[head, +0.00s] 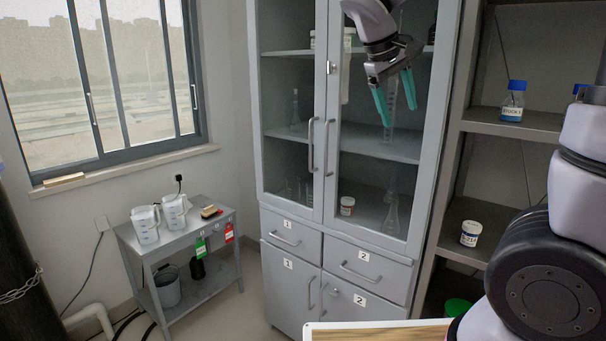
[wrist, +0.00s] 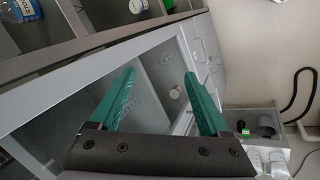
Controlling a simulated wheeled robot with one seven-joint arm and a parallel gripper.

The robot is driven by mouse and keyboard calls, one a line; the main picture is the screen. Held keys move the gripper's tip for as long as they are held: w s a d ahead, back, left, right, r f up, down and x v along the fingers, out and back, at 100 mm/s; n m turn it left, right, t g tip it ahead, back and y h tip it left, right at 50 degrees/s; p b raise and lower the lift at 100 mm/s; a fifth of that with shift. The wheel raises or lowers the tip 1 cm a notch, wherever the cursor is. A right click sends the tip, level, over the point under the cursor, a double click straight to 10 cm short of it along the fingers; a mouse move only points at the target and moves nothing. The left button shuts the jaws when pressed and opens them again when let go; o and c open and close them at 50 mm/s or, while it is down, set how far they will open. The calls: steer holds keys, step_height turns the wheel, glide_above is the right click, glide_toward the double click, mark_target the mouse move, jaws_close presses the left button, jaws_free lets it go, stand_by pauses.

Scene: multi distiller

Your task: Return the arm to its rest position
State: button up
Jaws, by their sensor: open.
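My gripper (head: 396,98) is raised in front of the right glass door of the grey cabinet (head: 430,190). Its two green fingers are spread apart with nothing between them. In the wrist view, the open gripper (wrist: 160,90) points toward the cabinet front, and the fingers stand wide apart. My arm comes in from the upper part of the head view, and another part of it fills the right side.
A trolley (head: 190,240) with two white jugs stands left of the cabinet, below a window. An open shelf (head: 520,122) on the right holds a blue-capped bottle (head: 512,102) and a white jar (head: 471,233). A wooden-topped surface (head: 380,333) lies at the bottom edge.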

steer(key=s+d+m+t+y, duration=0.3)
steer(key=s+m+y, duration=0.3)
steer(key=s, duration=0.7)
steer(key=shift+s+d+r+m+t+y, duration=0.3)
steer(key=shift+d+r+m+t+y, duration=0.1)
steer(key=shift+m, duration=0.7)
